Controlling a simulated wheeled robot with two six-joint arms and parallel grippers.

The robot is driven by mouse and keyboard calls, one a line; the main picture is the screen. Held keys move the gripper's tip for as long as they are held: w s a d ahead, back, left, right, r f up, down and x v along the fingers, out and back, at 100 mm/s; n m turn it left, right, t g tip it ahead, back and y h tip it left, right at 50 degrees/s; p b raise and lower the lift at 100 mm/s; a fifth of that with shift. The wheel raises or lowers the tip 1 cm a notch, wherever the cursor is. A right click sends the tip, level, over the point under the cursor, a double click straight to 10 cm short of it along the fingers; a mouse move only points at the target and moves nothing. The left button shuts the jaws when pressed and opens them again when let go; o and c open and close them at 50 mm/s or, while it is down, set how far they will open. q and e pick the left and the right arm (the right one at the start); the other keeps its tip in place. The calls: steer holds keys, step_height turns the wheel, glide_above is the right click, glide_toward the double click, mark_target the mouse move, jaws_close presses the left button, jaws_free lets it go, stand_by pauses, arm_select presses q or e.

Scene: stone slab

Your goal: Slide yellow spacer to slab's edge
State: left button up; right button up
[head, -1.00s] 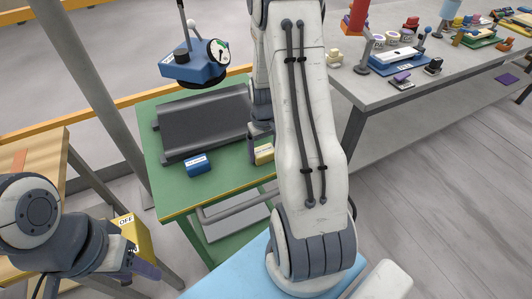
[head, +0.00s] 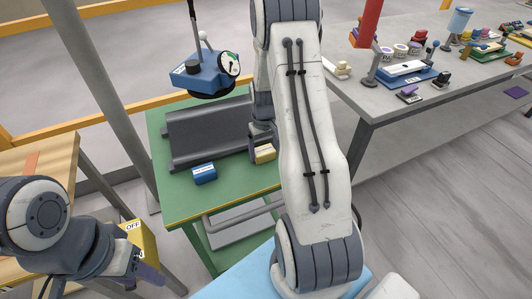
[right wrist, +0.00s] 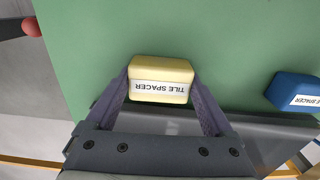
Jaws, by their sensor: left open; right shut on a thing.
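The yellow tile spacer (head: 264,154) lies on the green table beside the long grey slab (head: 208,136), near its right end. My right gripper (right wrist: 160,88) is shut on the spacer, one finger on each side, with the label showing in the right wrist view. There the spacer (right wrist: 160,70) is close to the slab's edge (right wrist: 255,128); whether they touch is hidden by the gripper. In the head view, my right arm covers part of the spacer and the slab's right end. My left gripper (head: 148,274) is open and empty at the lower left, away from the green table.
A blue tile spacer (head: 204,174) lies on the green table (head: 185,202), left of the yellow one and near the slab. A grey table (head: 400,115) with various items is at right.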

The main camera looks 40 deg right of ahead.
mark_target(263, 150)
steer(key=shift+w, duration=0.15)
steer(key=o, duration=1.1)
step_height(263, 150, up, 10)
steer(key=shift+r, duration=0.1)
steer(key=s+a+r+n+p, duration=0.1)
steer(key=s+a+r+n, duration=0.15)
steer(key=a, duration=0.45)
steer(key=s+a+r+n+p, duration=0.1)
steer(key=a+r, duration=0.3)
steer(key=a, duration=0.4)
steer(key=s+a+r+n+p, duration=0.1)
steer(key=s+a+r, duration=0.15)
steer(key=a, duration=0.45)
steer(key=s+a+r+n, duration=0.1)
steer(key=s+a, duration=0.2)
steer(key=s, duration=0.2)
steer(key=s+a+r+n+p, duration=0.1)
steer(key=s+a+n, duration=0.1)
steer(key=s+a, duration=0.2)
steer(key=s+a+r+n+y, duration=0.1)
steer(key=s+a+n, duration=0.1)
steer(key=s, duration=0.6)
steer(key=shift+a+r, duration=0.35)
steer(key=shift+a, duration=0.3)
